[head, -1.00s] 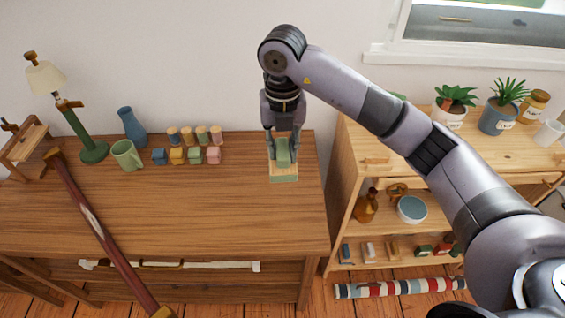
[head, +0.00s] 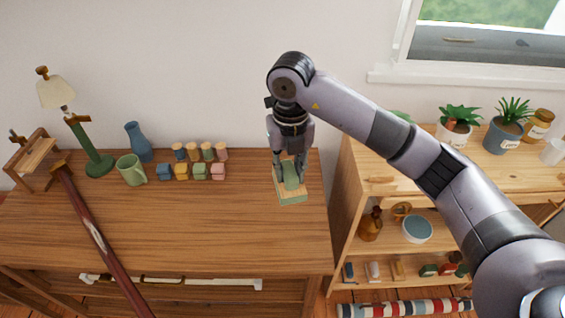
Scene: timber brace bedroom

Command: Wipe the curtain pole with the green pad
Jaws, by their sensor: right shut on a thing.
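The curtain pole (head: 103,248) is a long dark red-brown rod with a brass end, lying slantwise over the left of the wooden desk (head: 230,235). A pale patch shows along its middle. Its near end runs out of the bottom of the picture. The green pad (head: 292,198) is a block with a green grip, a pale wooden layer and a green underside, at the desk's right back. My right gripper (head: 290,178) points down and is shut on the pad's grip. The pad is at or close to the desk top; I cannot tell if it touches. My left gripper is not in view.
A green lamp (head: 85,145), blue vase (head: 138,142), green mug (head: 131,170) and several coloured blocks (head: 190,172) stand along the desk's back. A shelf unit (head: 352,210) with plants is at right. The desk's middle is clear.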

